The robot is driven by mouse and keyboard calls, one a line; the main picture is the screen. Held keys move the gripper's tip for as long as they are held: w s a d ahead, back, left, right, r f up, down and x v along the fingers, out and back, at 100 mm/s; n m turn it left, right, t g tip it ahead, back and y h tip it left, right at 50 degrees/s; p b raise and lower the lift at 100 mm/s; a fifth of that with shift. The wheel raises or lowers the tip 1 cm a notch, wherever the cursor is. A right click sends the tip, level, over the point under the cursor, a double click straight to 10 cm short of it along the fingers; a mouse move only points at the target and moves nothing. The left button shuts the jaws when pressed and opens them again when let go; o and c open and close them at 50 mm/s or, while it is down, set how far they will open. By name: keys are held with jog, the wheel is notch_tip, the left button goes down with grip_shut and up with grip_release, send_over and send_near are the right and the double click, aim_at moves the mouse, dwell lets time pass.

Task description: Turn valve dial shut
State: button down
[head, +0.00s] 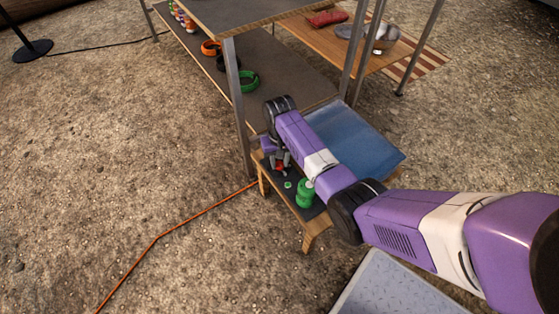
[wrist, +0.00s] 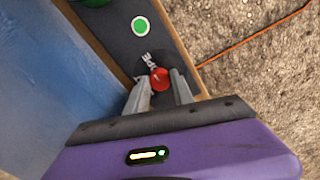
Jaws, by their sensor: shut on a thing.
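The valve dial (wrist: 159,79) is a round red knob on a dark board, with a grey fitting (wrist: 149,60) beside it. In the head view the red dial (head: 281,167) shows only in part, close under my gripper. My gripper (wrist: 162,88) is shut on the dial, with one grey finger on each side of it. The dial's lower part is hidden between the fingers. A green disc with a pale rim (wrist: 140,27) lies flat on the board, apart from the gripper; it also shows in the head view (head: 288,184).
A green cylinder (head: 305,194) stands on the low wooden bench (head: 310,236) near my arm. A blue panel (head: 353,138) is beside it. A metal post (head: 237,105) rises close to my gripper. An orange cable (head: 157,238) crosses the open gravel at left.

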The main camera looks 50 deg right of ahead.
jog(key=n+p, duration=0.3)
jog(key=shift+r+n, duration=0.2)
jog(key=shift+n, duration=0.1)
jog(key=n+p, duration=0.2)
jog(key=n, duration=0.2)
jog(key=shift+n, duration=0.3)
jog(key=n+p, duration=0.1)
jog(key=n, duration=0.3)
jog(key=shift+f+n, duration=0.1)
jog(key=shift+n, duration=0.2)
jog(key=shift+n+p, duration=0.55)
jog(key=shift+n, duration=1.55)
jog(key=shift+w, duration=0.1)
jog(key=c, duration=1.1)
grip_release()
jog(key=shift+f, duration=0.1)
